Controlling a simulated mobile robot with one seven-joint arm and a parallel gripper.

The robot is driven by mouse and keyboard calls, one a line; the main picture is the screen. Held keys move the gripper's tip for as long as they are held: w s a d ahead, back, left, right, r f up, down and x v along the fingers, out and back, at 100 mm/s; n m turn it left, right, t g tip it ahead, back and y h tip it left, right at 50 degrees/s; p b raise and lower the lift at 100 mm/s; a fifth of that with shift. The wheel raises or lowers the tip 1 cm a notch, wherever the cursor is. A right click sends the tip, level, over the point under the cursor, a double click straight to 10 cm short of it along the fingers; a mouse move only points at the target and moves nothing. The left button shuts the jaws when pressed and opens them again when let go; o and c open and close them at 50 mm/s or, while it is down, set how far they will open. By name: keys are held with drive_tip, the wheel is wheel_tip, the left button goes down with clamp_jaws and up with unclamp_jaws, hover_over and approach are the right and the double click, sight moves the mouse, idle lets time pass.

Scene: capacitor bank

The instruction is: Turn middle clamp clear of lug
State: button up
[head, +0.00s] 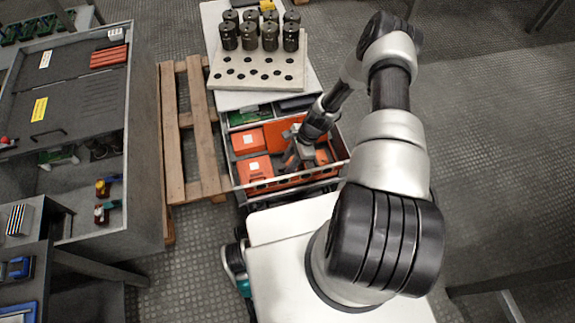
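My gripper (303,162) hangs low over an open tray (290,185) with orange boxes in it, at the middle of the head view. The wrist and the small size hide its fingertips, so I cannot tell whether it is open or shut, or whether it touches anything. I cannot make out a middle clamp or a lug for certain. Several black cylinders (268,36), perhaps the capacitors, stand upright on a pale board with holes (229,83) beyond the tray, apart from my gripper.
A wooden pallet (189,130) lies left of the tray. A grey cabinet (145,130) stands further left, with small coloured parts (101,214) on its side. A dark bench (72,300) is at the lower left. The floor (490,150) on the right is mostly clear.

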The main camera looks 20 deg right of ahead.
drive_tip(key=shift+a+f, duration=0.2)
drive_tip(key=shift+f, duration=0.25)
clamp_jaws()
